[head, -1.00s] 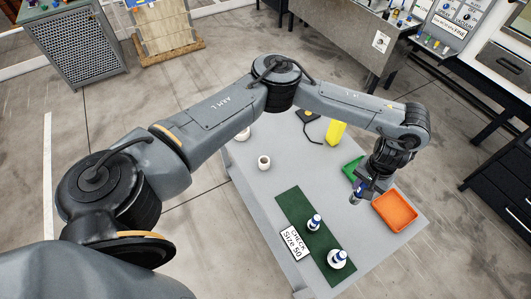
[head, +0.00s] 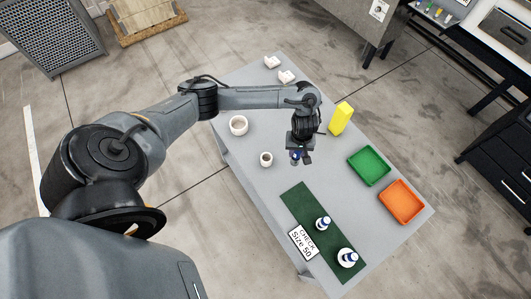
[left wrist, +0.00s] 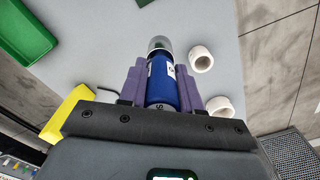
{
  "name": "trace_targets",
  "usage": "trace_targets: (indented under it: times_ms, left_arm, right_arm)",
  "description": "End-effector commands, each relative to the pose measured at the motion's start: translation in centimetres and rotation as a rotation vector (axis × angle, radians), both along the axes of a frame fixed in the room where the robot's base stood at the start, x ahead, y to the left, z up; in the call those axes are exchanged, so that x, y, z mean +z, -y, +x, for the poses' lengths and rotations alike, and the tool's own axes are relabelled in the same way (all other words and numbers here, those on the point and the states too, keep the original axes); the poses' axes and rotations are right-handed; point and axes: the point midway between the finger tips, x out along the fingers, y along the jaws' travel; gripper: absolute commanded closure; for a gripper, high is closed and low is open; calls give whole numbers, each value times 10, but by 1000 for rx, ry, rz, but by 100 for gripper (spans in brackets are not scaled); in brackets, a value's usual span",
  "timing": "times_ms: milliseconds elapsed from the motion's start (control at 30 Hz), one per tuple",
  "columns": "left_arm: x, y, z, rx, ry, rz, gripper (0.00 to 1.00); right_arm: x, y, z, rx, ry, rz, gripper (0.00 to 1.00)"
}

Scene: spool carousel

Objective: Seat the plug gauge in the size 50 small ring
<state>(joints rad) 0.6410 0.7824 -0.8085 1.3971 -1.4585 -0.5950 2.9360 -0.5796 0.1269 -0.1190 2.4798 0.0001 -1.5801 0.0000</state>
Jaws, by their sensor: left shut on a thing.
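My left gripper (head: 298,160) is shut on the plug gauge (left wrist: 162,82), a blue cylinder with a rounded metallic tip between purple fingers in the left wrist view. In the head view it hangs above the table, right of the small white ring (head: 266,159). A larger white ring (head: 238,125) stands farther back. The left wrist view shows the small ring (left wrist: 201,59) and the larger ring (left wrist: 219,107) right of the gauge, apart from it. A "CHECK Size 50" sign (head: 303,242) lies beside the green mat (head: 296,201). My right gripper is out of view.
Two blue-and-white pieces (head: 323,223) (head: 347,257) stand on the mat. A yellow block (head: 341,118), green tray (head: 368,166) and orange tray (head: 402,202) are at the right. White blocks (head: 287,76) sit at the far end. Grey table (head: 325,180) is bare between mat and trays.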

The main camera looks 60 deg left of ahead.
Motion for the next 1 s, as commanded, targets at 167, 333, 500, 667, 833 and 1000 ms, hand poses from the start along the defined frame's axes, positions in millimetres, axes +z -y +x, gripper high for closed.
trace_targets:
  times_ms: [167,333,500,667,833,1000]
  left_arm:
    - [-11,0,-14,0,-1,-2,100]
    - [-23,-10,-24,1,-1,0,100]
    - [-45,-36,-39,3,-3,1,100]
    - [-64,-65,-54,2,-3,2,100]
    - [-78,-89,-66,2,-1,0,100]
    - [-84,-102,-71,-1,1,-1,100]
  right_arm:
    - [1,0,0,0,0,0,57]
    - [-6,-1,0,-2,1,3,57]
    - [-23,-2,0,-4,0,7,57]
    - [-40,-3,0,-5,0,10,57]
    - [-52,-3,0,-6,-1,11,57]
    - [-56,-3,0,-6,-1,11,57]
